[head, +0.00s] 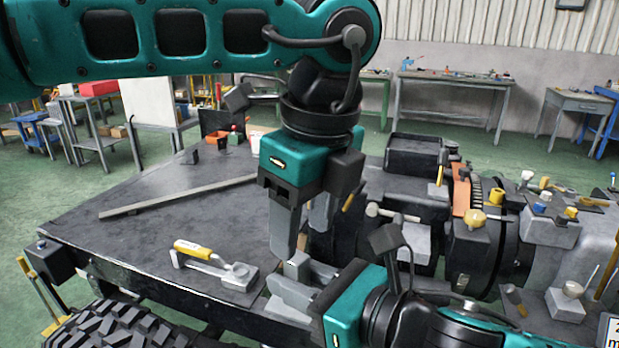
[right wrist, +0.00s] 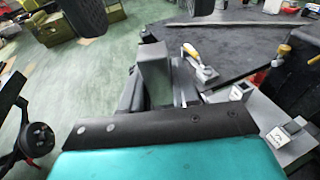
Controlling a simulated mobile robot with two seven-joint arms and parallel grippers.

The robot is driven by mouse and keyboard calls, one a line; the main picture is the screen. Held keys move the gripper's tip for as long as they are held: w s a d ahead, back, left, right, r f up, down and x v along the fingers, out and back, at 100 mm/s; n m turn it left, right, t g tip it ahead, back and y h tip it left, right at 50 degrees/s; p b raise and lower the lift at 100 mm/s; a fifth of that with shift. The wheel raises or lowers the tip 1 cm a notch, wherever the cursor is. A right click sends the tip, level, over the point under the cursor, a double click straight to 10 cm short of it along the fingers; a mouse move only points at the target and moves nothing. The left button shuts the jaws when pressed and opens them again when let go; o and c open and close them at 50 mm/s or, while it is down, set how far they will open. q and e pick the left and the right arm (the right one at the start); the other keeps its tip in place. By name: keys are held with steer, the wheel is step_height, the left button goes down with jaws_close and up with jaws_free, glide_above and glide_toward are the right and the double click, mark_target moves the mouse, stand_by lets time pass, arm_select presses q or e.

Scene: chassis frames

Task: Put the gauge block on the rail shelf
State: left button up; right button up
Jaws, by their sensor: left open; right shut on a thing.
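A small grey block, which looks like the gauge block (head: 297,266), stands between the fingers of my right gripper (head: 303,284). The right gripper is shut on it near the deck's front right corner. In the right wrist view a grey block (right wrist: 154,72) stands upright beyond the gripper's black plate. My left gripper (head: 303,235) is open, pointing down just above the block; I cannot tell whether it touches. A dark flat deck (head: 130,235) lies on the frame to the left; I cannot tell whether it is the rail shelf.
A yellow-handled tool (head: 192,250) with a grey metal body lies on the deck near its front edge. A long bar (head: 170,197) lies across the deck farther back. A tyre (head: 130,325) is below. Crowded machinery (head: 480,230) with several tools stands right.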

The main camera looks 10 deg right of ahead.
mark_target(299, 256)
arm_select(q)
steer(key=shift+w+a+f, duration=0.15)
steer(key=shift+f, duration=1.55)
steer(key=shift+c, duration=0.4)
jaws_close()
arm_select(e)
steer(key=o, duration=1.1)
